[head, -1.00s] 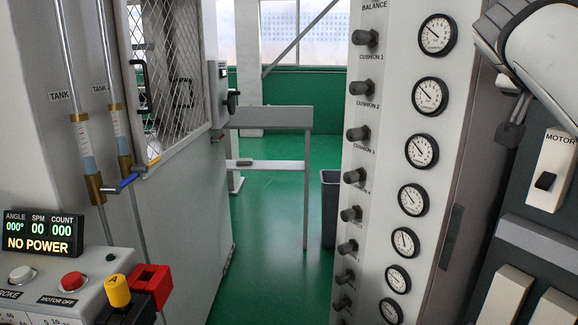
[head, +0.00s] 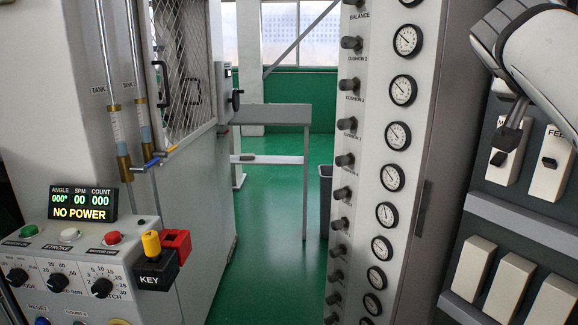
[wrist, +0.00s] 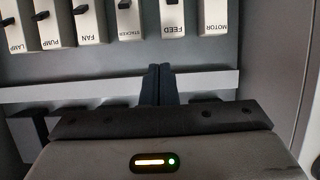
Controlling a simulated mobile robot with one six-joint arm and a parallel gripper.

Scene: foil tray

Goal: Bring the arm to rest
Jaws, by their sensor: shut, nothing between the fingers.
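My gripper (head: 509,138) is at the upper right of the head view, at the end of my white and grey arm. Its dark fingers hang down in front of the MOTOR switch (head: 503,170) and partly hide its label. In the wrist view my gripper (wrist: 159,70) has its two fingers together with nothing between them. They point at the dark switch panel (wrist: 262,50), close to the FEED switch (wrist: 172,14). I cannot tell whether they touch the panel.
Blank light plates (head: 512,285) sit below the switches. A tall gauge column (head: 425,130) stands left of the panel. A console with a NO POWER display (head: 83,203) and a yellow key (head: 151,243) is at lower left. Green floor (head: 270,210) lies open between.

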